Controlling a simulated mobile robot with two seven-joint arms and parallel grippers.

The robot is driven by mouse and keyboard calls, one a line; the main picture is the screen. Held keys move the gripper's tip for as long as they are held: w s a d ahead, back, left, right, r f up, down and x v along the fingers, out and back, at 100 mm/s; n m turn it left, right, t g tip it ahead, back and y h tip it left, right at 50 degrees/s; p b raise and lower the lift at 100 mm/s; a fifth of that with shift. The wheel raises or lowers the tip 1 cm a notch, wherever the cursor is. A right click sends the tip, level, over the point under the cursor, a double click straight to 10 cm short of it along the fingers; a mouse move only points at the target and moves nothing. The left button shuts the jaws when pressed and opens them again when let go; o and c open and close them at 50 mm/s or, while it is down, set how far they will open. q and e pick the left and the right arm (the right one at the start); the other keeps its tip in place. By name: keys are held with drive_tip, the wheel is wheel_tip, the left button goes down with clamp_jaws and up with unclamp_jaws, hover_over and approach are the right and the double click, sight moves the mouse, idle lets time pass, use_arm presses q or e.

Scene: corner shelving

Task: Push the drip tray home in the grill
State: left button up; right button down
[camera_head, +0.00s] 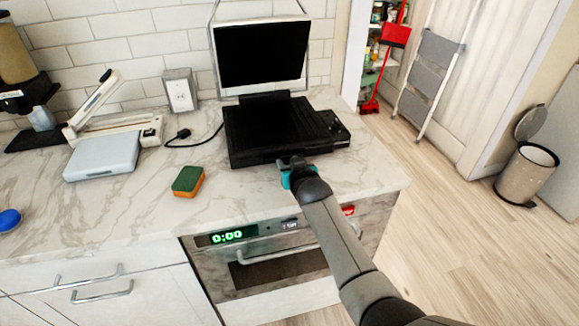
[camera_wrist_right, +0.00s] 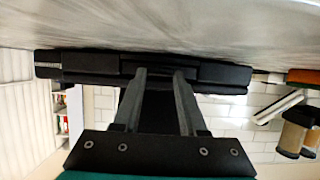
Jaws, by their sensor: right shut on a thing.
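The black grill (camera_head: 268,130) stands on the marble counter, and its lid (camera_head: 262,55) is raised at the back. My right gripper (camera_head: 289,163) is at the grill's front edge, low over the counter. In the right wrist view its two fingers reach to a dark front piece, which looks like the drip tray (camera_wrist_right: 158,72). The gripper is shut on it. The tray is black against the black grill (camera_wrist_right: 85,68), so how far it stands out cannot be told. In the head view the gripper hides it. My left gripper is not in view.
A green and orange sponge (camera_head: 188,181) lies left of the gripper. The oven (camera_head: 265,262) is below the counter's front edge. Counter in front of the grill is clear.

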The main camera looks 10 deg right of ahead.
drive_tip(key=shift+w+b, duration=0.35)
drive_tip(key=shift+w, duration=0.1)
drive_tip(key=shift+c, duration=1.9)
unclamp_jaws()
drive_tip(key=shift+s, duration=0.2)
drive_tip(key=shift+s+r+p, duration=0.3)
drive_tip(key=shift+s+p, duration=0.15)
drive_tip(key=shift+s, duration=0.1)
drive_tip(key=p+v, duration=0.3)
drive_tip(key=v, duration=1)
drive_tip(key=shift+s+r+p, duration=0.15)
drive_tip(key=shift+s+p, duration=0.2)
